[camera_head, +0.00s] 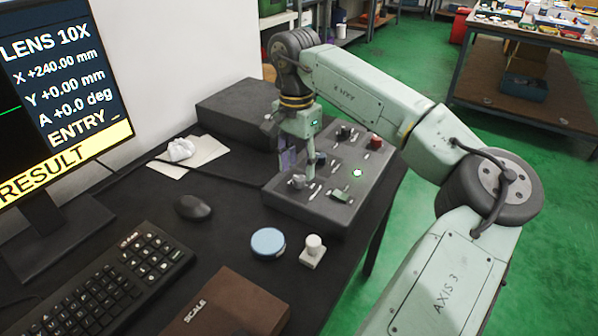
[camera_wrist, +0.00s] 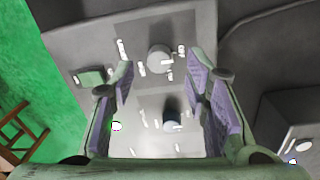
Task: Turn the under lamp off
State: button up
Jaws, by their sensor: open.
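A green switch (camera_head: 340,190) is at the front right (camera_wrist: 90,77). A bright greenish-white light (camera_head: 357,173) glows beside it (camera_wrist: 116,126). A dark knob (camera_wrist: 172,116) shows between the fingers. My gripper (camera_head: 302,160) is open and empty above the panel's left part, purple pads apart (camera_wrist: 160,84).
A red knob (camera_head: 375,142) and a black knob (camera_head: 345,132) are at the panel's back. A dark box (camera_head: 237,112) stands behind left. A blue round tin (camera_head: 268,242), white piece (camera_head: 313,251), mouse (camera_head: 193,207) and keyboard (camera_head: 105,285) are in front.

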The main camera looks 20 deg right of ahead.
aim_at(298, 177)
notch_tip(298, 177, up, 9)
jog(key=shift+w, duration=0.15)
jog(key=shift+c, duration=0.5)
dwell(1.5)
